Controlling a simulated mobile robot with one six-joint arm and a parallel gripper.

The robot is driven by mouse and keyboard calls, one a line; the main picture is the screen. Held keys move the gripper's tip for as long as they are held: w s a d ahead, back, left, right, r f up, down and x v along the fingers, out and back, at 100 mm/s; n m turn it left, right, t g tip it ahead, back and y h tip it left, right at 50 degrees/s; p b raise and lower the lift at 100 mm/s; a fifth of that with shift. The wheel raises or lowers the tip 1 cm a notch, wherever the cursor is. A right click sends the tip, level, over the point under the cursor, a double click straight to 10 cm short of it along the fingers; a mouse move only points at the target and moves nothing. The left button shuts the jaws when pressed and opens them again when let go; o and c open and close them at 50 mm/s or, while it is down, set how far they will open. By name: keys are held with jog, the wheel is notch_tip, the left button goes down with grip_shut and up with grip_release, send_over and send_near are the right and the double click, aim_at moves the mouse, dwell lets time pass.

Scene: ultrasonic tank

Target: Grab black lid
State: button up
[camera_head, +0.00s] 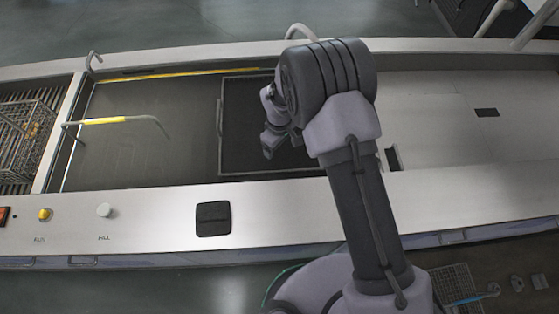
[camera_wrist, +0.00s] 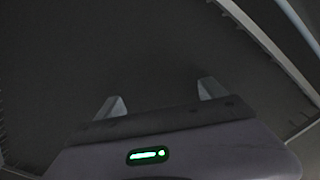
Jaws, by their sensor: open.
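The black lid (camera_head: 243,122) is a dark rectangular panel with a thin pale edge, lying in the middle of the long metal counter. A small bar, perhaps a handle, shows at its left edge. My arm covers its right part. My gripper (camera_head: 270,150) is over the lid, seen from behind and partly hidden by my arm. In the wrist view my gripper (camera_wrist: 161,92) is open and empty, its two fingers apart. A dark surface (camera_wrist: 130,50), probably the lid, fills most of that view; the gap to it is hard to judge.
The dark tank basin (camera_head: 125,155) lies left of the lid, with a yellow-sleeved bent rod (camera_head: 105,121) over it. A wire basket (camera_head: 28,135) stands at the far left. Buttons and a black square plate (camera_head: 213,219) are on the front ledge. The counter right of my arm is mostly clear.

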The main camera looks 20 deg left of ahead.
aim_at(279, 157)
notch_tip(279, 157, down, 6)
jog(key=shift+s+a+r+b, duration=0.1)
jog(key=shift+b, duration=1.1)
jog(key=shift+r, duration=0.15)
jog(key=shift+c, duration=0.7)
grip_shut()
